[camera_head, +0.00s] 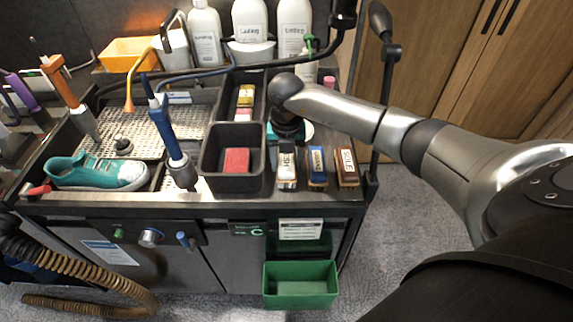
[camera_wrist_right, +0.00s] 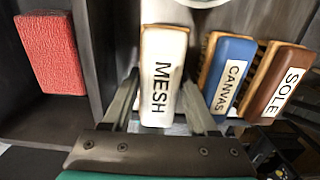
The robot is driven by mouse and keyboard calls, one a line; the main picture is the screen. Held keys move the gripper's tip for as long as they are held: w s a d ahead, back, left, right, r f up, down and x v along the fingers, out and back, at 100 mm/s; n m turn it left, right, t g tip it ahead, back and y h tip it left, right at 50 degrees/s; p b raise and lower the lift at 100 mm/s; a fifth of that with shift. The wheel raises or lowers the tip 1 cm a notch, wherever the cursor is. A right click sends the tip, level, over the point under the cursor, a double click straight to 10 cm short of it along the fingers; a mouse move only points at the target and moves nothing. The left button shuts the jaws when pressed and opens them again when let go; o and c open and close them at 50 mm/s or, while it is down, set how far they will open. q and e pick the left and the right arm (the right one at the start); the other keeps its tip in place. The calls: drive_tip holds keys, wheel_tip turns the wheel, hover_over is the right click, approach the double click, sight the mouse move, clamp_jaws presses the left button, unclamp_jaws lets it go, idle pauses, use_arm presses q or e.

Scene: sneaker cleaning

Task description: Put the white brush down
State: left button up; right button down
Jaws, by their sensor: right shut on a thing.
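The white brush (camera_head: 287,168), labelled MESH, is at the left end of a row of three brushes on the right of the bench. It also shows in the right wrist view (camera_wrist_right: 161,80), upright between my gripper's two fingers. My right gripper (camera_head: 288,148) is shut on the white brush, mostly hidden under my wrist in the head view. The blue CANVAS brush (camera_head: 317,166) and brown SOLE brush (camera_head: 346,167) stand to its right. I cannot tell whether the white brush touches the surface below. My left gripper is not in view.
A dark bin with a red block (camera_head: 236,160) stands left of the brushes. A teal sneaker (camera_head: 95,172) lies at the far left. White bottles (camera_head: 249,20) line the back. A green bin (camera_head: 300,285) hangs below the front edge.

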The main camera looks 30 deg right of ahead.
sight(286, 160)
drive_tip(key=shift+f, duration=0.5)
drive_tip(key=shift+f, duration=0.15)
drive_tip(key=shift+c, duration=0.9)
unclamp_jaws()
drive_tip(key=shift+r, duration=0.5)
drive_tip(key=r, duration=1.1)
drive_tip(key=shift+s+a+r+p, duration=0.1)
drive_tip(key=shift+s+r+p, duration=0.1)
drive_tip(key=shift+s+p, duration=0.1)
